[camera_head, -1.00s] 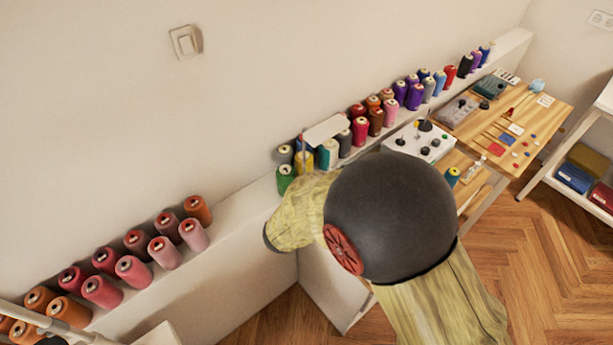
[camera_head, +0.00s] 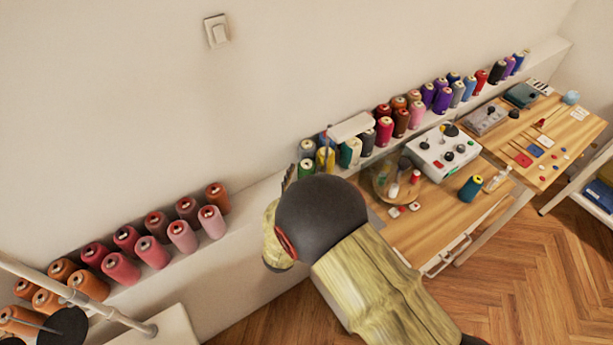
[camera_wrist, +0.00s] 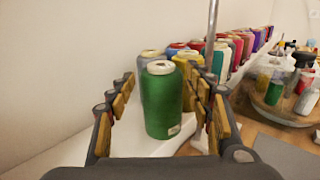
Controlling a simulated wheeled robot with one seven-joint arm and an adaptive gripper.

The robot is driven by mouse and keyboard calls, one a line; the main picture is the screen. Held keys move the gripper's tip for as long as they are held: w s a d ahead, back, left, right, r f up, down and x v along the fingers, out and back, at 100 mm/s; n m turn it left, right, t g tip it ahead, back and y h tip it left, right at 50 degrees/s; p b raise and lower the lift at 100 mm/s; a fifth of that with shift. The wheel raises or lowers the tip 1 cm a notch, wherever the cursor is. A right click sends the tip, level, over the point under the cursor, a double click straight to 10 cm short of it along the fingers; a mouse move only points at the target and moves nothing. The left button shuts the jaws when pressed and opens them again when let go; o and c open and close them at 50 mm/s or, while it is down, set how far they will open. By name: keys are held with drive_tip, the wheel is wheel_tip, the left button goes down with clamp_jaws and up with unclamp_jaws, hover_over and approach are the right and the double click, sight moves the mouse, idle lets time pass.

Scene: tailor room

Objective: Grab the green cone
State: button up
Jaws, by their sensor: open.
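The green cone (camera_wrist: 163,108) is an upright spool of green thread with a pale top. In the wrist view it stands on the white ledge, between and ahead of my gripper's fingers. My gripper (camera_wrist: 160,84) is open, with one padded finger on each side of the cone and visible gaps to both. In the head view only the upper part of the green cone (camera_head: 306,168) shows, just beyond my arm. A dark joint of my arm hides most of my gripper there.
Grey, blue and yellow (camera_head: 325,159) cones stand close behind the green one. A thin metal post (camera_wrist: 211,35) rises to its right. More cones line the ledge (camera_head: 250,197) both ways. A wooden table (camera_head: 425,220) with a glass container and a control box is at right.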

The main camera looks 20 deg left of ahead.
drive_tip(key=w, duration=0.3)
drive_tip(key=shift+r, duration=0.1)
drive_tip(key=c, duration=0.4)
drive_tip(key=c, duration=0.7)
drive_tip(key=shift+r, duration=0.1)
